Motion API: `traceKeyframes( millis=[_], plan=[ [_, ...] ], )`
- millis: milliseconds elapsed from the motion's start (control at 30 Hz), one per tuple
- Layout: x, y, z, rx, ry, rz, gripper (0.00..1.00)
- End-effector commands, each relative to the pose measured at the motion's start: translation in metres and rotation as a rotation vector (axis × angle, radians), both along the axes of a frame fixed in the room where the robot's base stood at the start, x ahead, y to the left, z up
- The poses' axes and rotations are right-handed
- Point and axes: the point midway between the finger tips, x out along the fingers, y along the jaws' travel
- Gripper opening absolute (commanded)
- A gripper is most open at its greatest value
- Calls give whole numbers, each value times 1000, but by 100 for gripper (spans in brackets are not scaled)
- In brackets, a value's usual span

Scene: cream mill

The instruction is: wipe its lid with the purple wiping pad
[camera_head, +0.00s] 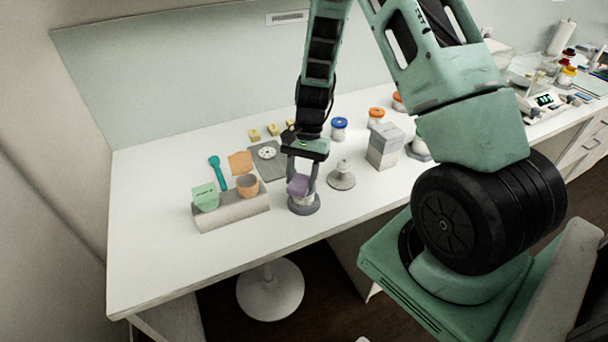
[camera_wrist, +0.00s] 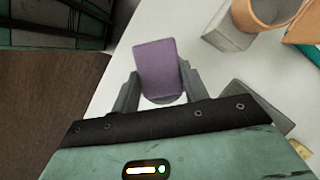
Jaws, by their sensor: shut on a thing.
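My gripper (camera_head: 301,183) is shut on the purple wiping pad (camera_head: 298,187), pointing down near the front of the white table. In the wrist view the pad (camera_wrist: 157,66) sits between the two grey fingers (camera_wrist: 158,92). Directly under the pad in the head view is a round grey piece (camera_head: 304,208), mostly covered by pad and fingers. I cannot tell whether the pad touches it. A pale round piece with a knob on top (camera_head: 341,178), like a lid, stands just to the right. Which one is the lid meant is not clear.
A grey block (camera_head: 232,212) at left holds a green cup (camera_head: 205,197) and an orange cup (camera_head: 247,185), with a teal spoon (camera_head: 217,170) behind. A grey box (camera_head: 384,147) and a blue-lidded jar (camera_head: 338,130) stand behind right. The table's front left is clear.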

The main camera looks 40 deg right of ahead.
Motion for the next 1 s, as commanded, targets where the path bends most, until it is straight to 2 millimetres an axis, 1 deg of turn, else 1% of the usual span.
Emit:
traceKeyframes(
  millis=[33,67,133,700,833,1000],
  plan=[
    [1,1,-1,0,1,0,23],
    [1,0,9,0,-1,0,23],
    [1,0,20,0,-2,1,23],
    [5,-2,70,0,0,6,23],
    [6,-2,78,0,0,7,23],
    [6,-2,79,0,0,7,23]
  ],
)
